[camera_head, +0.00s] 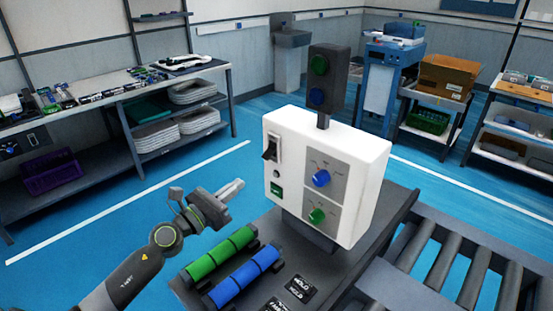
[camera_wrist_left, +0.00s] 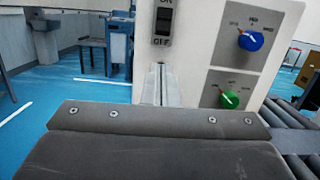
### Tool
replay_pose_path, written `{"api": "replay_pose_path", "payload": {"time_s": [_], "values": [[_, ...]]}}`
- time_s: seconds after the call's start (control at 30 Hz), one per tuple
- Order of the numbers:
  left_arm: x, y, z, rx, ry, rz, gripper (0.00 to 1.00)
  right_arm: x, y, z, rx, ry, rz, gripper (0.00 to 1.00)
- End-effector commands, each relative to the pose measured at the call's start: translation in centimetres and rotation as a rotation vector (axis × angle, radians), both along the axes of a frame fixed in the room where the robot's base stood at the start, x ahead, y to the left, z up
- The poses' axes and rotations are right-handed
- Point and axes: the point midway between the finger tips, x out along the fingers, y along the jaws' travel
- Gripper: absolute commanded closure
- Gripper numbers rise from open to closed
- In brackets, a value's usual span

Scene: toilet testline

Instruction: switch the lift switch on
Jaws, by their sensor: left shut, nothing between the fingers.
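A white control box (camera_head: 344,150) stands on a dark bench. A black switch (camera_head: 272,147) sits on a light plate at the left of its front face. My left gripper (camera_head: 238,185) is shut and empty, to the left of the box and lower than the switch, pointing toward the box. In the wrist view its closed fingers (camera_wrist_left: 160,84) lie just below the switch; a gap to the box cannot be judged. My right gripper is out of view.
The box also bears a blue knob (camera_head: 321,178), a green knob (camera_head: 317,215) and a small green part (camera_head: 276,190). A signal post (camera_head: 327,80) rises behind it. Green rollers (camera_head: 219,252) and blue rollers (camera_head: 244,277) lie in front. A roller conveyor (camera_head: 450,265) runs at the right.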

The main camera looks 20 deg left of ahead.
Motion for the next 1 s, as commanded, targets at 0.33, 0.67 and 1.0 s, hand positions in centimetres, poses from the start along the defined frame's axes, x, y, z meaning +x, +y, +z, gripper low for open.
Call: {"api": "replay_pose_path", "payload": {"time_s": [0.33,0.67,1.0], "values": [[0.1,-0.1,-0.1,0.034,0.002,-0.009,1.00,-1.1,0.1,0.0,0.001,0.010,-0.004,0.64],[2.7,-1.0,0.7,0.027,-0.001,-0.008,1.00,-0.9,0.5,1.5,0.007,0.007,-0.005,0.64],[8.0,-2.8,1.3,0.029,0.000,-0.008,1.00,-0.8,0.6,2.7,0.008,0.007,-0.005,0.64]]}}
